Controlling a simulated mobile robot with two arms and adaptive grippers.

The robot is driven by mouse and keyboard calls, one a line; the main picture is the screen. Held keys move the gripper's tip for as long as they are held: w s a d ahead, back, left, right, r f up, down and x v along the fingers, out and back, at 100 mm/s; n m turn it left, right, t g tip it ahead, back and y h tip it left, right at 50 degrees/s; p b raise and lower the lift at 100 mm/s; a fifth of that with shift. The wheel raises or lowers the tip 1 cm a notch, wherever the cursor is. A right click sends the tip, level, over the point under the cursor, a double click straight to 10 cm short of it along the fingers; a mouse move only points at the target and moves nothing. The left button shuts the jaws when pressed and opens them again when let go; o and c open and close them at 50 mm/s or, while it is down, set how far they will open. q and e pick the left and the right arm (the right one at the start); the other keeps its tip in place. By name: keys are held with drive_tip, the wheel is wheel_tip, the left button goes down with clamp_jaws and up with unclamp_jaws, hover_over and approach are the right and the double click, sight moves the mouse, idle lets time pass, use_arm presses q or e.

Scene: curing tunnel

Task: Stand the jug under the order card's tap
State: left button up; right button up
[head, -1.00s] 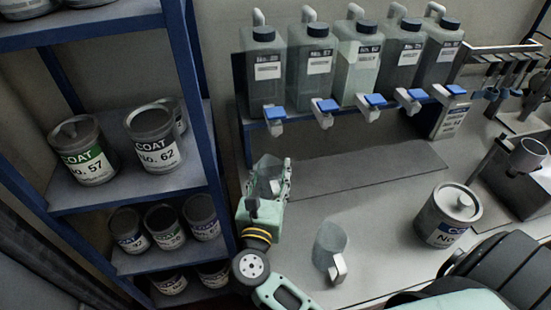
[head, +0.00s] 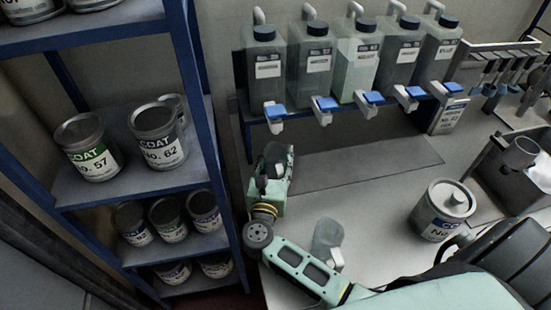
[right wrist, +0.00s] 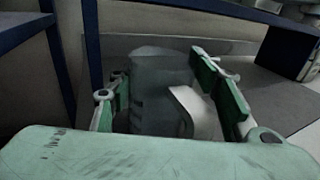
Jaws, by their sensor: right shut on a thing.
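My right gripper (head: 274,164) is shut on a clear grey jug (right wrist: 155,85); in the right wrist view the jug stands upright between the fingers, its pale handle turned towards me. In the head view this gripper is just in front of and below the leftmost blue-levered tap (head: 275,114). Several tanks with such taps stand in a row on a blue-edged rack. A second clear jug (head: 327,234) stands on the bench, partly hidden by my arm. My left gripper is not in view.
A dark grey mat (head: 350,164) lies clear below the taps. A coat tin (head: 440,212) stands on the bench at right, near a grey bin (head: 515,180). A blue shelf unit (head: 205,125) with coat tins is close on the left.

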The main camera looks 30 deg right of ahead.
drive_tip(key=o, duration=0.7)
drive_tip(key=shift+f, duration=0.2)
drive_tip(key=o, duration=0.4)
drive_tip(key=shift+r, duration=0.1)
drive_tip(key=shift+o, duration=0.2)
drive_tip(key=shift+r, duration=0.2)
drive_tip(key=b+v, duration=0.1)
drive_tip(key=v, duration=0.2)
drive_tip(key=b+v, duration=0.1)
drive_tip(key=v, duration=0.3)
drive_tip(key=b+v, duration=0.1)
drive_tip(key=v, duration=0.2)
drive_tip(key=shift+s+a+f, duration=0.25)
drive_tip(key=shift+s, duration=0.05)
drive_tip(key=shift+s+a+r, duration=0.15)
drive_tip(key=shift+s+a, duration=0.25)
drive_tip(key=shift+s, duration=0.1)
